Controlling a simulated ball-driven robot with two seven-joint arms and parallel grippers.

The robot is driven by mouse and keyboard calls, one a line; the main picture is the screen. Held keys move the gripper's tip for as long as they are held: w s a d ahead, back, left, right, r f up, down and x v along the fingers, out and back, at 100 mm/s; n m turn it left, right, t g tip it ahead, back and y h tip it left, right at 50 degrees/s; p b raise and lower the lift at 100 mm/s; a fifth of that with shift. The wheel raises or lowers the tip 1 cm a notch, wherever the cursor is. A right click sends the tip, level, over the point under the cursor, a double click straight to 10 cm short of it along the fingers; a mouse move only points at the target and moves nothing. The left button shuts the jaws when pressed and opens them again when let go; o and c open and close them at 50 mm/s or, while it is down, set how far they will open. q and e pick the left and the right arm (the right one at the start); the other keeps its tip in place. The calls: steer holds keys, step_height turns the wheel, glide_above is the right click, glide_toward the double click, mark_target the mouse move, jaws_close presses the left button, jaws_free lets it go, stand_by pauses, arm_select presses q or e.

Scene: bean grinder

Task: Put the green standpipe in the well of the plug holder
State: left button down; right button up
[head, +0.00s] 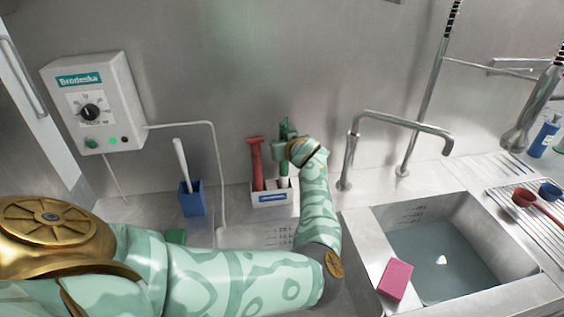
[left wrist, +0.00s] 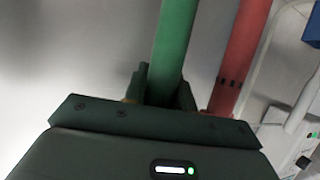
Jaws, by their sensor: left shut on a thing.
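My left gripper (head: 289,138) is shut on the green standpipe (left wrist: 176,40), which runs between its fingers in the left wrist view. In the head view the gripper is above the white plug holder (head: 275,211), at the back edge of the left basin. A green part (head: 284,160) shows below the gripper, over the holder's right side, with a pale piece under it. I cannot tell whether the pipe's lower end is inside a well. A red standpipe (head: 256,165) stands in the holder's left side and also shows in the left wrist view (left wrist: 238,55).
A blue cup (head: 192,201) with a white-handled brush stands left of the holder. A control box (head: 93,104) hangs on the wall. A tall faucet (head: 350,160) is to the right. A pink sponge (head: 395,280) lies by the water-filled right basin (head: 445,262).

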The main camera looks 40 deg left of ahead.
arm_select(q)
steer(key=f, duration=0.3)
steer(key=f+b, duration=0.1)
steer(key=f, duration=0.1)
steer(key=shift+a, duration=0.25)
steer(key=c, duration=1.6)
jaws_free()
steer(key=shift+f, duration=0.1)
steer(key=o, duration=0.5)
steer(key=shift+c, duration=0.2)
arm_select(e)
steer(key=shift+s+a+f, duration=0.1)
steer(key=shift+a+f, duration=0.05)
steer(key=shift+f, duration=0.55)
